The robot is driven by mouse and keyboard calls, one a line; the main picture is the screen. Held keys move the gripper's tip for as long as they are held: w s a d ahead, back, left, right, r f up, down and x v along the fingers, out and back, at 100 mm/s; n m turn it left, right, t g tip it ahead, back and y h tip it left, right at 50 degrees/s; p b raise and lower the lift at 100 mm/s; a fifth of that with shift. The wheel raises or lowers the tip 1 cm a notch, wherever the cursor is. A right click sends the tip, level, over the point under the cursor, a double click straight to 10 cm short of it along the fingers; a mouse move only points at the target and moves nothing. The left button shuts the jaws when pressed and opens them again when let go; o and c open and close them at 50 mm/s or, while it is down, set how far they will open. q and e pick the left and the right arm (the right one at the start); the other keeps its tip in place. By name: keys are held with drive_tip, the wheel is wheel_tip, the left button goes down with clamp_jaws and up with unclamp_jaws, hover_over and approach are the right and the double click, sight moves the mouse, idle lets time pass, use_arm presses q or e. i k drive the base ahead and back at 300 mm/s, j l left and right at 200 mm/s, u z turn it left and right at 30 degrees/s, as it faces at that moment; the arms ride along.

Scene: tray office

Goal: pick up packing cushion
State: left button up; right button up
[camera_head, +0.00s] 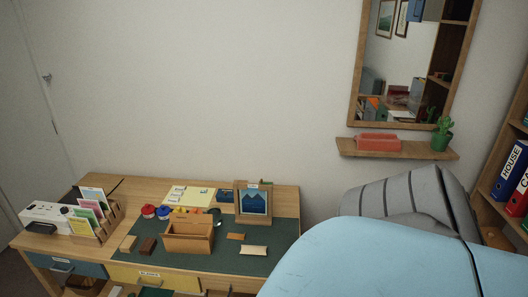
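A small cream, pillow-shaped piece that looks like the packing cushion (253,250) lies on the dark green mat (220,262) on the desk, near the mat's front right. It lies flat, with clear mat around it. Neither my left gripper nor my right gripper is in view.
On the desk (150,186), a wooden box (188,238) stands left of the cushion and a framed picture (254,203) behind it. A large light blue rounded surface (390,262) fills the lower right, with a grey ribbed shape (405,195) behind it. A wall shelf (395,149) hangs above.

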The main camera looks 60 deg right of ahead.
sight(246, 250)
drive_tip(key=k+l, duration=0.1)
drive_tip(key=l, duration=0.3)
drive_tip(key=k+l, duration=0.1)
drive_tip(key=l, duration=0.3)
drive_tip(key=k+l, duration=0.1)
drive_tip(key=l, duration=0.75)
drive_tip(key=k+l, duration=0.15)
drive_tip(key=l, duration=0.25)
